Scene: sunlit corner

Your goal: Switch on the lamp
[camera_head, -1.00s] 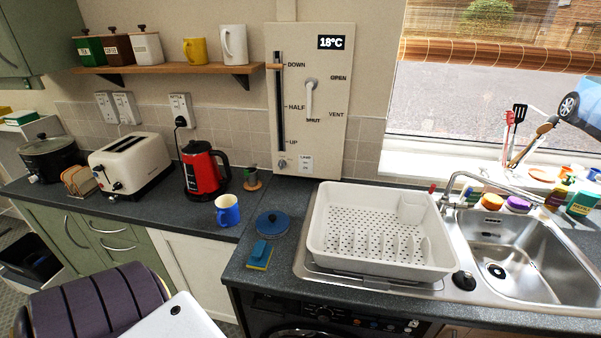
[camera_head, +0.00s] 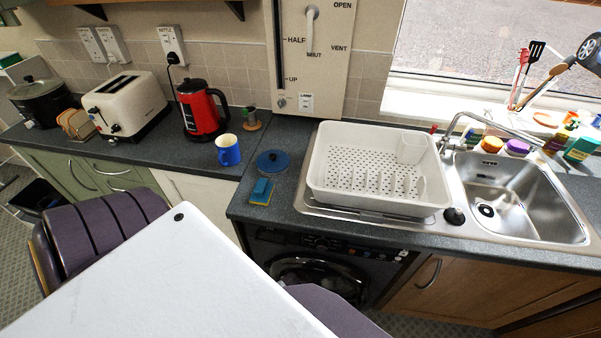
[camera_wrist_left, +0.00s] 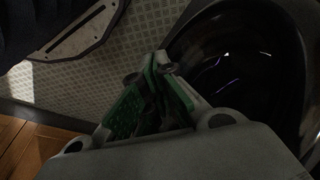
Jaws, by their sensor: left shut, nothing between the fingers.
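A small white switch plate labelled LAMP (camera_head: 306,102) is on the cream wall panel (camera_head: 338,75), near its lower edge, in the head view. The lamp itself is not seen in these frames. My left gripper (camera_wrist_left: 160,72) shows only in the left wrist view, with its green-sided fingers together and nothing between them. It is over the patterned floor, beside a dark glossy round thing, and away from the switch. My right gripper is in neither view.
A white table top (camera_head: 165,275) with purple chairs fills the lower left. A sink (camera_head: 500,190) is at right.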

